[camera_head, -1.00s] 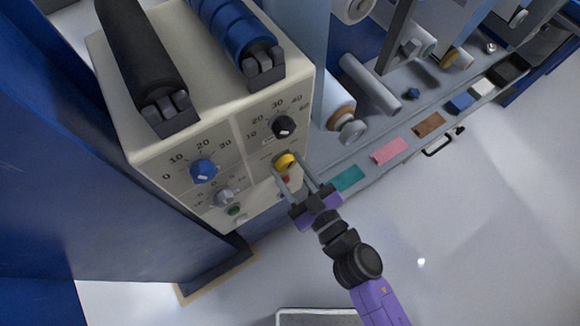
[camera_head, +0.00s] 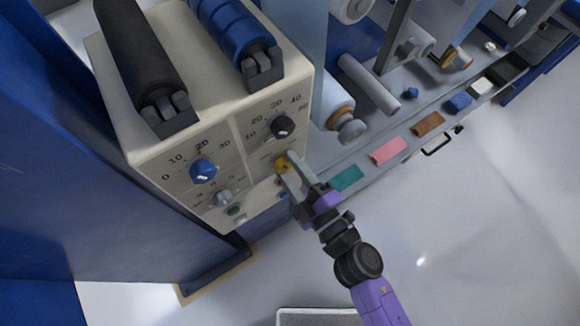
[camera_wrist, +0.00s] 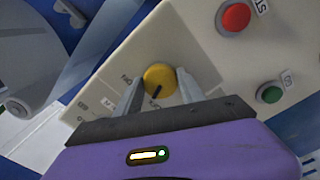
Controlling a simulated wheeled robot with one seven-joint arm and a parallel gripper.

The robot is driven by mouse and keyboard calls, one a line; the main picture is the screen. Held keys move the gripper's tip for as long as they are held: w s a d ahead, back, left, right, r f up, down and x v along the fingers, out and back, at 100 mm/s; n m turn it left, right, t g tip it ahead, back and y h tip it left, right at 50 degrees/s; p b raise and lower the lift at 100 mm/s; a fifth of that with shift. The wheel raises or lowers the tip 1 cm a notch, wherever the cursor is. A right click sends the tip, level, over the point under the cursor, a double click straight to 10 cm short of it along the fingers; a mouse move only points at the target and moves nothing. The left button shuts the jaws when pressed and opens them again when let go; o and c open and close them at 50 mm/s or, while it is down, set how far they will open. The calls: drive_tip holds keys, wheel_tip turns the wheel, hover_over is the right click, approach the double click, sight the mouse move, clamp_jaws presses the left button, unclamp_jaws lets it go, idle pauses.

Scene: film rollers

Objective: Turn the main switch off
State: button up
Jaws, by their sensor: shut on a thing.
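The main switch is a yellow round knob (camera_head: 282,164) on the front of the cream control box (camera_head: 222,150), at its lower right in the head view. In the wrist view the yellow knob (camera_wrist: 160,78) sits between my two fingers, with a dark pointer line slanting across its lower part. My gripper (camera_head: 287,176) reaches the knob from the lower right and is shut on it. In the wrist view my gripper (camera_wrist: 161,92) has one finger on each side of the knob. The small lettering around it is hard to read.
A black dial (camera_head: 284,127) sits above the knob and a blue dial (camera_head: 203,171) to its left. A red button (camera_wrist: 234,17) and a green button (camera_wrist: 270,93) are close to my right finger in the wrist view. Rollers (camera_head: 337,105) stand to the right.

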drive_tip(key=shift+n, duration=1.1)
drive_tip(key=o, duration=1.4)
drive_tip(key=shift+c, duration=0.2)
drive_tip(key=b+v, duration=0.2)
drive_tip(key=v, duration=0.5)
drive_tip(key=shift+s+d, duration=0.25)
drive_tip(key=shift+s, duration=0.1)
